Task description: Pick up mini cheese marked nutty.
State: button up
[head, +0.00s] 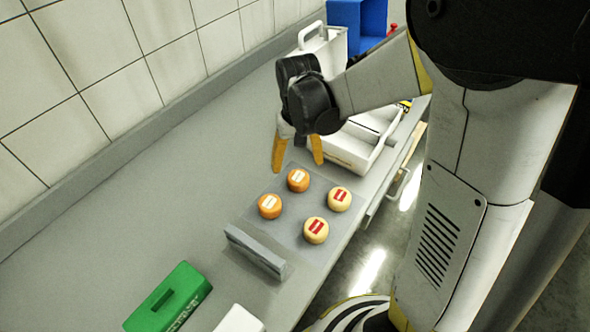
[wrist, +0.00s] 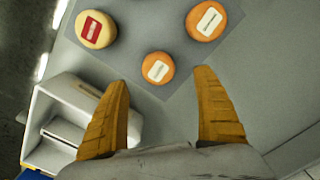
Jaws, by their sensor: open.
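Two orange mini cheeses with white labels, the far one (head: 298,180) and the near one (head: 269,206), sit on a grey mat (head: 290,228). Two pale yellow ones with red labels, the far one (head: 339,199) and the near one (head: 315,230), sit to their right. The label words are too small to read, so I cannot tell which is nutty. My gripper (head: 297,167) is open and empty, just above the far orange cheese. In the wrist view, this cheese (wrist: 158,68) lies between and slightly beyond the yellow fingertips. Another orange cheese (wrist: 206,20) and a yellow one (wrist: 95,29) show farther out.
A grey upright plate (head: 256,252) stands at the mat's near edge. A green box (head: 168,298) and a white object (head: 239,319) lie nearer. A white open container (head: 350,152) and a blue bin (head: 358,18) stand behind. The tiled wall bounds the left; the counter's left side is clear.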

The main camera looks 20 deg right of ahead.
aim_at(298, 176)
jog(key=shift+s+f, duration=0.1)
jog(key=shift+f, duration=0.8)
jog(key=f+b, duration=0.1)
jog(key=f, duration=0.2)
jog(key=f+b, duration=0.2)
jog(key=f, duration=0.1)
jog(key=shift+w+d+f, duration=0.1)
jog(key=shift+w+d, duration=0.1)
jog(key=c, duration=1.4)
